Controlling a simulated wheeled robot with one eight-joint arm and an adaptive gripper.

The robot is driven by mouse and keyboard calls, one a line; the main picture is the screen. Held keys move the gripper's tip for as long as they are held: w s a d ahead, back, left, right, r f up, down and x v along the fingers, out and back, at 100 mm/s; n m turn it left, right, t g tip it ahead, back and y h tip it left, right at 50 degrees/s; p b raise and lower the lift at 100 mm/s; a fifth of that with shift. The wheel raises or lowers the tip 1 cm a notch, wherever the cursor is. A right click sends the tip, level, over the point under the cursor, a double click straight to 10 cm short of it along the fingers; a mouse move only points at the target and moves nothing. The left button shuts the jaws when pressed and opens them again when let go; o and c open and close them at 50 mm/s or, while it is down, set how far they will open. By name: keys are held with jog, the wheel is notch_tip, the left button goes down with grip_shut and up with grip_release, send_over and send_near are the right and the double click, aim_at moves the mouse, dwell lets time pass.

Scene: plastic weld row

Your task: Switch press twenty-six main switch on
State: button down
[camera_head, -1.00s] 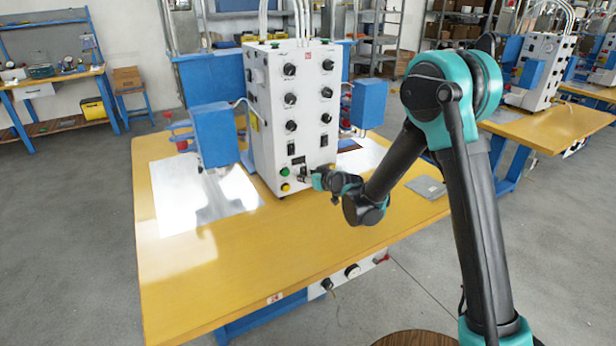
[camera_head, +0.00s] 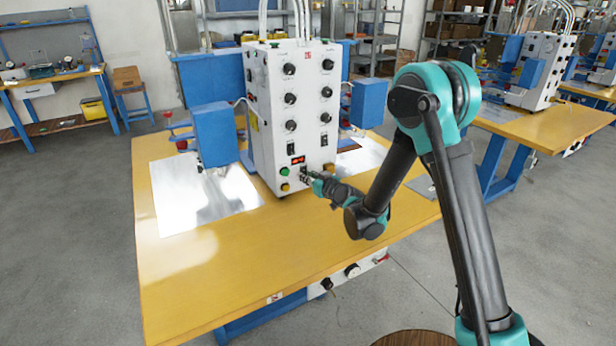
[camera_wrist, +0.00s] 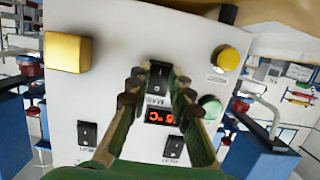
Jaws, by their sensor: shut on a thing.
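Press twenty-six is the white control box (camera_head: 263,130) on the yellow table; its front panel (camera_wrist: 112,30) fills the wrist view. The black main switch (camera_wrist: 158,72) is low on that panel, beside a small display (camera_wrist: 160,117) lit red. The display also glows red in the head view (camera_head: 298,161). My gripper (camera_head: 307,174) is at the lower front of the box. In the wrist view, its two fingers (camera_wrist: 156,82) stand on either side of the main switch and are shut on it. The fingers partly hide the switch's sides.
A yellow button (camera_wrist: 228,58), a green button (camera_wrist: 210,107) and a yellow block (camera_wrist: 68,52) surround the switch. Two black rocker switches (camera_wrist: 87,134) (camera_wrist: 173,148) sit beyond the display. The yellow table (camera_head: 240,265) is clear in front of the box.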

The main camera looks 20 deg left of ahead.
jog(key=shift+f+t+y, duration=0.15)
jog(key=shift+t+y, duration=0.25)
jog(key=shift+y, duration=0.2)
jog(key=c, duration=1.4)
grip_release()
jog(key=shift+o, duration=0.2)
jog(key=shift+a+h, duration=0.1)
jog(key=shift+h, duration=0.2)
jog(key=shift+r+g, duration=0.2)
jog(key=shift+g, duration=0.2)
